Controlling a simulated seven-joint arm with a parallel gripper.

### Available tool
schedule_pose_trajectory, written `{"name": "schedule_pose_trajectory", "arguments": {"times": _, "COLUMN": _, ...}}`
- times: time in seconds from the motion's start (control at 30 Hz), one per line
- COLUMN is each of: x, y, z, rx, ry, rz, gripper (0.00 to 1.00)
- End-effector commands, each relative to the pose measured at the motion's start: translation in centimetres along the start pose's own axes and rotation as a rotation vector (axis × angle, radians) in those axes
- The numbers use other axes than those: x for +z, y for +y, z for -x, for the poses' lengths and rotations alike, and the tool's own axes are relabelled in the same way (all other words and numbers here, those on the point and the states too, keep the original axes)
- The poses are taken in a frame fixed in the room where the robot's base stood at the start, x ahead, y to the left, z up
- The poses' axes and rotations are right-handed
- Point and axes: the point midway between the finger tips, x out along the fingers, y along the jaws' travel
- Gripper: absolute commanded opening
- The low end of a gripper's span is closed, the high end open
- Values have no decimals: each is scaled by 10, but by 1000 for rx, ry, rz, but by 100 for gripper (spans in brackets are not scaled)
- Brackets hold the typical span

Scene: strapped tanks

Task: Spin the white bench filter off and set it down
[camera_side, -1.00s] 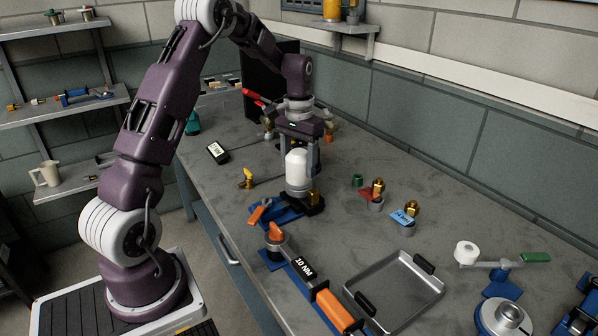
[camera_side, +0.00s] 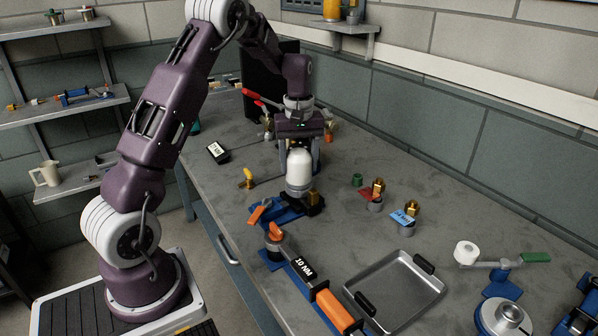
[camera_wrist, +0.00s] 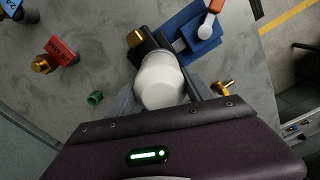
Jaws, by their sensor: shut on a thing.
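The white bench filter (camera_side: 299,167) stands upright, a white dome-topped canister on a black seat with a brass fitting (camera_side: 313,197) beside it, over a blue base (camera_side: 283,213). My gripper (camera_side: 299,172) comes down from above with its fingers on opposite sides of the filter, shut on it. In the wrist view the white filter (camera_wrist: 160,80) sits between the fingers of my gripper (camera_wrist: 161,93). The filter's lower end meets the black seat, and I cannot tell how far it is threaded.
A grey metal tray (camera_side: 397,291) with black handles lies front right, empty. A torque tool with an orange handle (camera_side: 340,312) lies left of it. Brass fittings with red and blue tags (camera_side: 403,218) stand right of the filter.

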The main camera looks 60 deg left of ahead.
Motion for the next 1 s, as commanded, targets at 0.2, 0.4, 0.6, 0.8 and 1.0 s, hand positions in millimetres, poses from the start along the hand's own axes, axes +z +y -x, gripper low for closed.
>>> {"name": "schedule_pose_trajectory", "arguments": {"times": 0.2, "x": 0, "y": 2, "z": 2, "rx": 5, "ry": 3, "rz": 343, "gripper": 0}}
{"name": "schedule_pose_trajectory", "arguments": {"times": 0.4, "x": 0, "y": 2, "z": 3, "rx": 7, "ry": 2, "rz": 400, "gripper": 0}}
{"name": "schedule_pose_trajectory", "arguments": {"times": 0.6, "x": 0, "y": 2, "z": 3, "rx": 7, "ry": 2, "rz": 621, "gripper": 0}}
{"name": "schedule_pose_trajectory", "arguments": {"times": 0.8, "x": -1, "y": 2, "z": 3, "rx": 9, "ry": 1, "rz": 804, "gripper": 0}}
{"name": "schedule_pose_trajectory", "arguments": {"times": 1.0, "x": -1, "y": 2, "z": 3, "rx": 8, "ry": 2, "rz": 870, "gripper": 0}}
